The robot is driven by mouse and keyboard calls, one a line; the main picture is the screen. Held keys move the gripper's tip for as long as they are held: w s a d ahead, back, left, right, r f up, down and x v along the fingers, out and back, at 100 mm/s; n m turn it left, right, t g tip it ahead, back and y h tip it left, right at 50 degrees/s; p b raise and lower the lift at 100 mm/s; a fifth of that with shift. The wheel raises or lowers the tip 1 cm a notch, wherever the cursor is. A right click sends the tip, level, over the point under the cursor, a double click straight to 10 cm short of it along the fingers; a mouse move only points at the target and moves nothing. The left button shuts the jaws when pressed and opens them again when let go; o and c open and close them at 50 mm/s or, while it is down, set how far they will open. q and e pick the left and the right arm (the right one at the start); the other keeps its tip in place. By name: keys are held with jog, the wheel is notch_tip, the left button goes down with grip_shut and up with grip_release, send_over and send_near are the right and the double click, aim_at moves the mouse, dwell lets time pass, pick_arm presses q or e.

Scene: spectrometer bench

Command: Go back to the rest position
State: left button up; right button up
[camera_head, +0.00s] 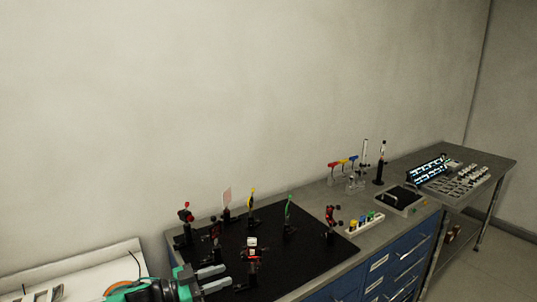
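My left gripper (228,275) shows at the bottom of the head view, left of centre, with a green and black wrist behind it. Its two grey fingers point right and stand apart, with nothing seen between them. It appears over or in front of the near-left part of a black board (310,262) on the bench. My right gripper is out of view.
Several small optical mounts stand on the board, including one with a green top (289,210) and one with a yellow top (251,202). A small rack (364,224), a balance-like device (402,199) and a side table (490,158) lie to the right. A plain wall is behind.

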pick_arm(q)
jog(key=s+d+f+n+t+y, duration=0.35)
jog(key=s+d+f+y, duration=0.2)
jog(key=s+d, duration=0.4)
jog(key=s+a+f+n+g+y, duration=0.2)
jog(key=s+a+f+g+y, duration=0.15)
jog(key=s+a, duration=0.45)
jog(key=s+a+f+n+g+y, duration=0.25)
jog(key=s+a+f, duration=0.2)
jog(key=s, duration=0.55)
jog(key=s+a+f+n+g+y, duration=0.35)
jog(key=s+a, duration=0.35)
jog(key=s, duration=0.3)
notch_tip(320, 180, down, 30)
jog(key=m, duration=0.1)
jog(key=s+a+f+g, duration=0.1)
jog(key=s+a+f, duration=0.2)
jog(key=s+f, duration=1.6)
notch_tip(320, 180, down, 2)
jog(key=shift+a+f+y, duration=0.1)
jog(key=shift+a+y, duration=0.05)
jog(key=shift+y, duration=0.25)
